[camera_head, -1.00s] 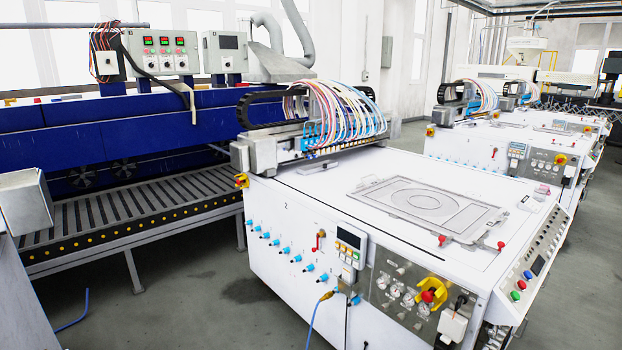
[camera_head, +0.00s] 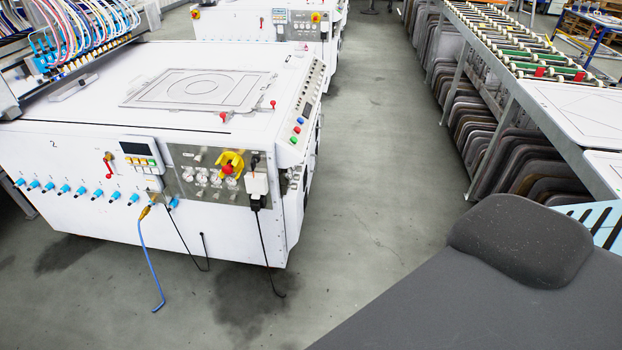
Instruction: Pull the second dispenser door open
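A white machine marked 2 (camera_head: 90,232) stands at the left with its front panel facing me. I cannot tell any separate dispenser door on it from this view. The front carries a row of blue fittings, a small display with keys (camera_head: 140,157) and a yellow and red knob (camera_head: 229,165). A flat plate with a circular outline (camera_head: 197,89) lies on top. Neither of my grippers is in view.
More white machines (camera_head: 262,27) stand behind. A roller rack (camera_head: 524,58) with dark panels (camera_head: 508,150) below runs along the right. A dark grey padded surface (camera_head: 519,238) fills the lower right. A blue hose and black cables hang to the floor. The grey floor (camera_head: 378,150) between is clear.

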